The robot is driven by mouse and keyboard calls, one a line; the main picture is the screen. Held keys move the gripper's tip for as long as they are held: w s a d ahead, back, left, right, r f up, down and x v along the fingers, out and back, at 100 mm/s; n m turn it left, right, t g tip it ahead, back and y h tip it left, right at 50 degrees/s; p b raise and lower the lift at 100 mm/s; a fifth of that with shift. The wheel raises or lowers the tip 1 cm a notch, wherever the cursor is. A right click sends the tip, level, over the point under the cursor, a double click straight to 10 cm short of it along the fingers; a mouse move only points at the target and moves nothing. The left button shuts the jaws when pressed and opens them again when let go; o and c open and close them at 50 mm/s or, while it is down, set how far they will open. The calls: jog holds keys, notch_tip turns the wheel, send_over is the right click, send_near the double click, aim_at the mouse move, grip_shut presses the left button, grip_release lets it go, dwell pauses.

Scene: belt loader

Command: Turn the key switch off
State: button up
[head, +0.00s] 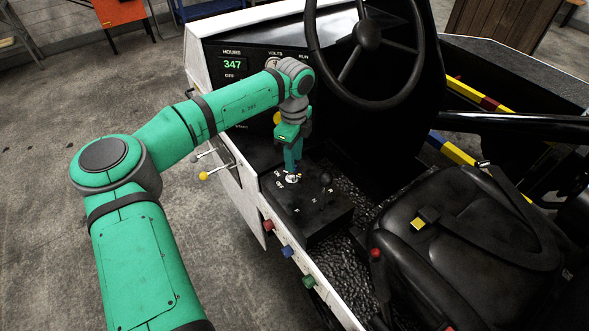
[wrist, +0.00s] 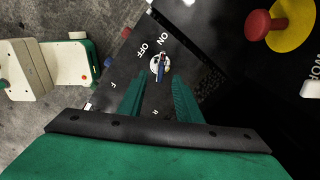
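The key switch (head: 292,179) is a round silver lock on the black console (head: 312,214) beside the seat. In the wrist view, the key switch (wrist: 160,67) has a dark blue key in it, and the ON and OFF labels stand at its far side. The key's long side lines up roughly with the ON label. My gripper (head: 292,168) points down just over the switch. In the wrist view, my gripper (wrist: 158,80) is open, with one green finger on each side of the key's line. I cannot tell whether the fingers touch the key.
A small black lever (head: 325,182) stands on the console right of the switch. The steering wheel (head: 367,35) is above and right of my wrist. A red knob on a yellow disc (wrist: 258,25) shows in the wrist view. The seat (head: 470,235) is at right.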

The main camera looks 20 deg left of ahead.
aim_at(292, 175)
notch_tip(292, 175, down, 6)
jog(key=shift+r, duration=0.15)
dwell(0.3)
grip_shut()
